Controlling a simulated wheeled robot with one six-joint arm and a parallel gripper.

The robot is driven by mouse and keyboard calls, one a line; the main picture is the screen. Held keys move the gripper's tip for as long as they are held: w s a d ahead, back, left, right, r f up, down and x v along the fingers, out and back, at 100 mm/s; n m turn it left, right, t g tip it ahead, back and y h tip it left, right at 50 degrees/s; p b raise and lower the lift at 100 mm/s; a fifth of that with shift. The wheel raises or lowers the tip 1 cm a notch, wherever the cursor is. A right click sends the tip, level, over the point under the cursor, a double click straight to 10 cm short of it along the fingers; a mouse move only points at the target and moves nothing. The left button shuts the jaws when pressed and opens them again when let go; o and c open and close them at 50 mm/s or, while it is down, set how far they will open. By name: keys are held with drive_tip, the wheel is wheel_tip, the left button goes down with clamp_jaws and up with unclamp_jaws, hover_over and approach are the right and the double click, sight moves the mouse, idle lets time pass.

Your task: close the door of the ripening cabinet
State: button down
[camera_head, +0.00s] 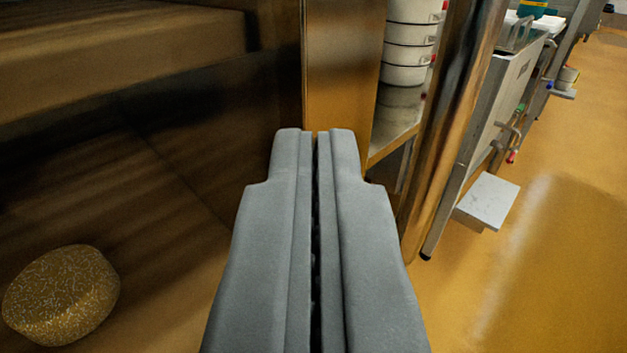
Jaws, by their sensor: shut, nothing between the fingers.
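The ripening cabinet fills the left of the view, its dark interior open to me. It has a wooden shelf (120,45) high up and a round, speckled cheese (62,295) low at the left. A shiny metal upright (340,75) stands at the cabinet's right side, just beyond my fingertips. I cannot tell whether this upright is part of the door or of the frame, and no door handle shows. My gripper (317,135) is shut and empty in the middle, pointing at the upright's lower part. I cannot tell whether it touches it.
White stacked tubs (408,45) stand on a rack shelf (397,120) right of the upright. A metal post (452,130) rises beside them. A steel vat (500,95) with valves and a pale step (489,200) stand further right. The yellow floor (550,260) at right is clear.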

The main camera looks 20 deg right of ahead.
drive_tip(key=s+d, duration=0.4)
drive_tip(key=s, duration=0.7)
drive_tip(key=s+a+r+n+y, duration=0.1)
drive_tip(key=s+a+r, duration=0.3)
drive_tip(key=a+r, duration=0.45)
drive_tip(key=s+a+r, duration=0.5)
drive_tip(key=a+r, duration=0.2)
drive_tip(key=a, duration=0.2)
drive_tip(key=s+a+r+n+t+y, duration=0.1)
drive_tip(key=s+a+r, duration=0.3)
drive_tip(key=s+a, duration=0.35)
drive_tip(key=s+a+r+y, duration=0.1)
drive_tip(key=s+a+r, duration=0.4)
drive_tip(key=s+a, duration=0.3)
drive_tip(key=s+a+r+n+y, duration=0.1)
drive_tip(key=s+a+r+y, duration=0.1)
drive_tip(key=s+a, duration=1.5)
drive_tip(key=s+a+f+y, duration=0.1)
drive_tip(key=s+a+f, duration=0.1)
drive_tip(key=s, duration=0.5)
drive_tip(key=s+a+f+n+y, duration=0.1)
drive_tip(key=s+a+f, duration=0.1)
drive_tip(key=s, duration=0.6)
drive_tip(key=s+a+f+n, duration=0.1)
drive_tip(key=s+f, duration=0.3)
drive_tip(key=s, duration=0.4)
drive_tip(key=shift+a+f+y, duration=0.35)
drive_tip(key=shift+a+y, duration=0.05)
drive_tip(key=shift+a, duration=0.2)
drive_tip(key=shift+d, duration=0.15)
